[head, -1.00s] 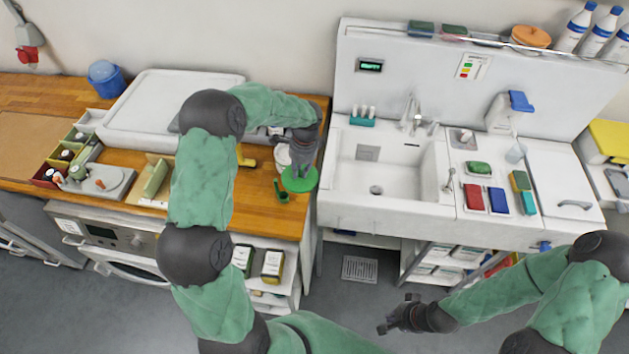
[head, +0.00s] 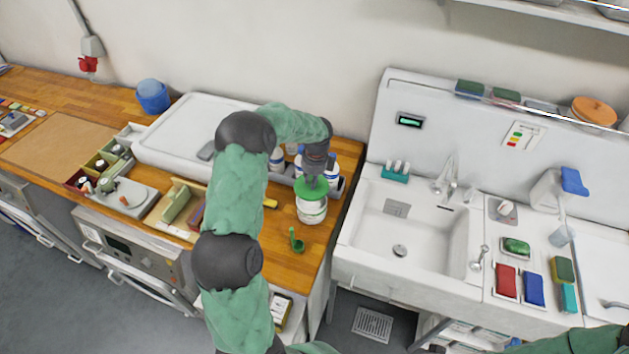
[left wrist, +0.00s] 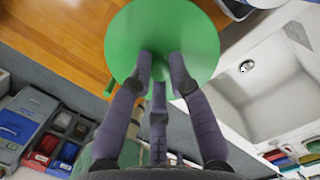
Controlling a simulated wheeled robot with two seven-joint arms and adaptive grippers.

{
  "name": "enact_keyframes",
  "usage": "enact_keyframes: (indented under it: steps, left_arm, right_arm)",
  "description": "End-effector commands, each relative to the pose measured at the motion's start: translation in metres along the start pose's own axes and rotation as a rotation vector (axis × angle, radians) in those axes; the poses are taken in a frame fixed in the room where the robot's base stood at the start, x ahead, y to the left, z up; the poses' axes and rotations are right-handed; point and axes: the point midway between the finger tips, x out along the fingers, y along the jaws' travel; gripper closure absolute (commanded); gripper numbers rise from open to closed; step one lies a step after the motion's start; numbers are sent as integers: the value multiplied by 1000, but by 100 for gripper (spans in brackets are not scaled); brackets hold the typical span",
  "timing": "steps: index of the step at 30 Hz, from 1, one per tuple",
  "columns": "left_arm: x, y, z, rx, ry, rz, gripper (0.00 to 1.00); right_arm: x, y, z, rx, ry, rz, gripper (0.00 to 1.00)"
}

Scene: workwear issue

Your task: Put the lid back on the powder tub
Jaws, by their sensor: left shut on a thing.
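The green lid (head: 307,190) is a flat disc with a small grip in its middle. My left gripper (head: 316,176) is shut on that grip from above. In the left wrist view the lid (left wrist: 190,35) spreads beyond the fingers of the gripper (left wrist: 161,72). The white powder tub (head: 312,211) stands upright on the wooden counter directly under the lid. The lid covers its mouth in the head view; I cannot tell if it touches the rim. The tub is hidden in the left wrist view. My right gripper is out of view.
A green scoop (head: 296,240) stands on the counter in front of the tub. White bottles (head: 330,166) with blue caps stand close behind the gripper. The counter ends just right of the tub, beside the sink (head: 425,235). A white tray (head: 185,137) lies at the left.

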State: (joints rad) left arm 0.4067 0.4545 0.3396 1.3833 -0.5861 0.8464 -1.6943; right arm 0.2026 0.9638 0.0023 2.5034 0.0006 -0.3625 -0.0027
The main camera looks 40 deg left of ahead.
Motion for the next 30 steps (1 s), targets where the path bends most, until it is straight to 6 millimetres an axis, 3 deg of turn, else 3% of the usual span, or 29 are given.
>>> enact_keyframes:
  steps: [21, 30]
  left_arm:
    - [55, 0, -7, -2, 0, 1, 100]
    - [60, 0, -8, -2, 0, 0, 100]
  right_arm:
    - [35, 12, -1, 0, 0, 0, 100]
    - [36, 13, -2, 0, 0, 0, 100]
